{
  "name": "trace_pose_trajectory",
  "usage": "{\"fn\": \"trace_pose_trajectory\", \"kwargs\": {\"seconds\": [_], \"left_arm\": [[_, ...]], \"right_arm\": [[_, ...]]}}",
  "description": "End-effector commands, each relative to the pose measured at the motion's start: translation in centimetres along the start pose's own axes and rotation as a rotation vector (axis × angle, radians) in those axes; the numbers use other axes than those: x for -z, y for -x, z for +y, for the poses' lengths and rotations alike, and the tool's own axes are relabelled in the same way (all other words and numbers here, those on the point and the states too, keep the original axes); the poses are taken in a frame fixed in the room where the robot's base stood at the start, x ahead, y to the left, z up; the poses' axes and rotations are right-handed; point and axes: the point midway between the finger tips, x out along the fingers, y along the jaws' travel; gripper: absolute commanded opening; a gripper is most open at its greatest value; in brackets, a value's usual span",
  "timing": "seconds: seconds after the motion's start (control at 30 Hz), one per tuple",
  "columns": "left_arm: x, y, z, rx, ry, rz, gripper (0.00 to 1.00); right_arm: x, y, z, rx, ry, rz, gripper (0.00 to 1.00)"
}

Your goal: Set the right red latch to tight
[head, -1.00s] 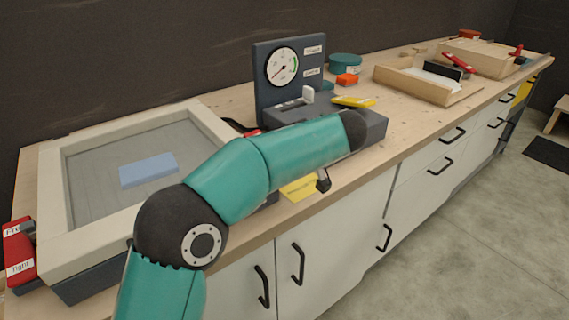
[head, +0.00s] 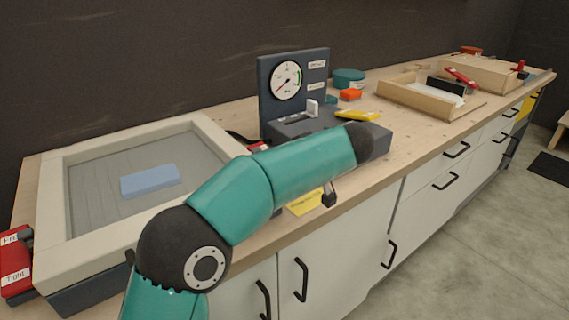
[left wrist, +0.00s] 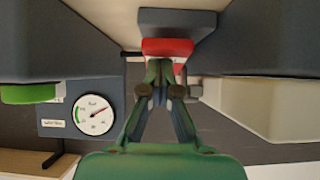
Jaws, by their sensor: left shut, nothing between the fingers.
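The right red latch (head: 258,147) shows only as a small red bit in the head view, between the frame and the gauge stand; my left arm hides the rest. In the left wrist view, which is upside down, a red block (left wrist: 167,46) that looks like this latch lies right at my left gripper's fingertips (left wrist: 166,68). The fingers are shut with nothing between them. I cannot tell whether they touch it. Its setting is not readable. Another red latch (head: 14,263), with a "Tight" label, is at the head view's left edge. My right gripper is not in view.
The pale frame (head: 66,258) holds a blue block (head: 150,180). The gauge stand (head: 265,95) rises behind my arm; its dial (left wrist: 95,114) shows in the left wrist view.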

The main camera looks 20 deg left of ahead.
Motion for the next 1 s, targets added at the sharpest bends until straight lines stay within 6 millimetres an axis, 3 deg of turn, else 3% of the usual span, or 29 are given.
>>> {"fn": "trace_pose_trajectory", "kwargs": {"seconds": [0.27, 0.7, 1.0], "left_arm": [[3.0, 3.0, -0.1, 0.002, 0.004, 0.001, 0.00], [2.1, 11.4, -0.1, 0.001, 0.004, 0.004, 0.00], [1.9, 12.7, -0.1, 0.004, 0.006, 0.004, 0.00]], "right_arm": [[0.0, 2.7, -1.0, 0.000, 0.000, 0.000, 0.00], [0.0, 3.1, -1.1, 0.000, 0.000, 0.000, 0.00], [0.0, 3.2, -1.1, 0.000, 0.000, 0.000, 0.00]]}}
